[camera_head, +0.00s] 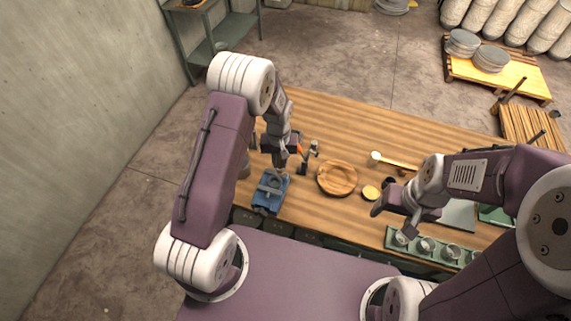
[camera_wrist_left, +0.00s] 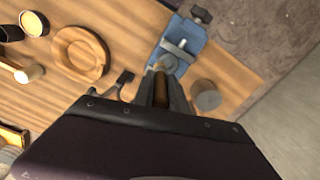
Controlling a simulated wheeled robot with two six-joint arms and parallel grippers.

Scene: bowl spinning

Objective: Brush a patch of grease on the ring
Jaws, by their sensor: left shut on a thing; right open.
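My left gripper (camera_head: 281,166) is shut on a thin brown-handled tool with a pale tip, which looks like a brush (camera_wrist_left: 160,88). The tip is over or at the near edge of a blue vise-like fixture (camera_head: 268,201), also in the left wrist view (camera_wrist_left: 187,38). A grey round part that may be the ring (camera_head: 274,184) shows on the fixture; my gripper partly covers it. I cannot tell whether the tip touches it, and no grease patch is visible. My right gripper (camera_head: 393,211) is open and empty above the right half of the bench, near its front.
A round wooden dish (camera_head: 337,179) and a small tin with yellow content (camera_head: 370,192) lie mid-bench. A mallet (camera_head: 397,163) lies behind them. A green tray with several cups (camera_head: 425,245) stands at front right. A grey cylinder (camera_wrist_left: 206,95) stands beside the fixture.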

